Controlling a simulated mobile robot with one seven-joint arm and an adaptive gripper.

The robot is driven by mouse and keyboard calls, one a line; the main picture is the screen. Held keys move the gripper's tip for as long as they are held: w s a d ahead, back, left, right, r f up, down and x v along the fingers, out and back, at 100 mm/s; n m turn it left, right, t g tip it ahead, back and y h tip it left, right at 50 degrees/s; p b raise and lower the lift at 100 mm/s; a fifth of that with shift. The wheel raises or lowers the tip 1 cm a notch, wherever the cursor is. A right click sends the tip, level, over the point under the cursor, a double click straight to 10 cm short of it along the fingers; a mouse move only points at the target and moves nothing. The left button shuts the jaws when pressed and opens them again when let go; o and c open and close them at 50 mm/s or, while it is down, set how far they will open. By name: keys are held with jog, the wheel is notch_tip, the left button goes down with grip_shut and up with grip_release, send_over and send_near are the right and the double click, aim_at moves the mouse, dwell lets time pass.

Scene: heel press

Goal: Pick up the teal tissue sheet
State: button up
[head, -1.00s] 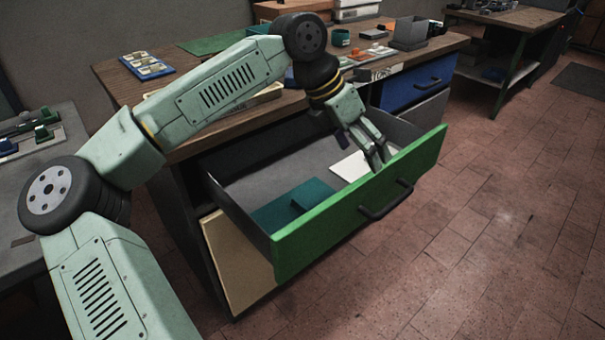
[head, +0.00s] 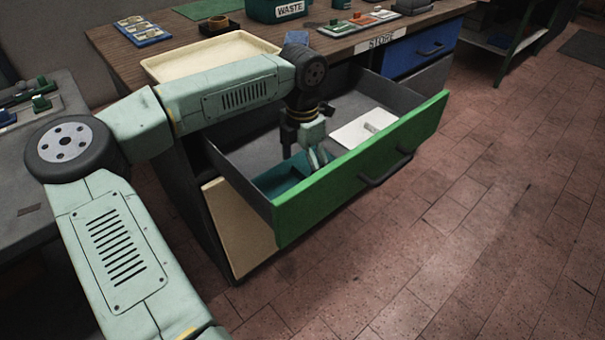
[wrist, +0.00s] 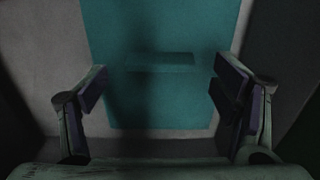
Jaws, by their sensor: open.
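The teal tissue sheet (head: 287,180) lies flat in the front left part of the open green-fronted drawer (head: 345,178). In the wrist view the teal sheet (wrist: 195,100) fills the middle, with a small raised fold or tab (wrist: 160,62) across it. My gripper (head: 318,158) is lowered into the drawer above the sheet and points down. In the wrist view my gripper (wrist: 160,90) has its fingers spread wide, one toward each side edge of the sheet, with nothing between them. The gap from the fingertips to the sheet is hard to judge. My gripper hides part of the sheet in the head view.
A white sheet (head: 352,133) with a small raised piece lies to the right in the drawer. The drawer's front and side walls stand close around my gripper. A cream tray (head: 215,50) and a green WASTE bin (head: 275,10) are on the bench above.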

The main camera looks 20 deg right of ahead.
jog(key=shift+f, duration=0.9)
jog(key=shift+c, duration=0.2)
jog(key=c, duration=0.8)
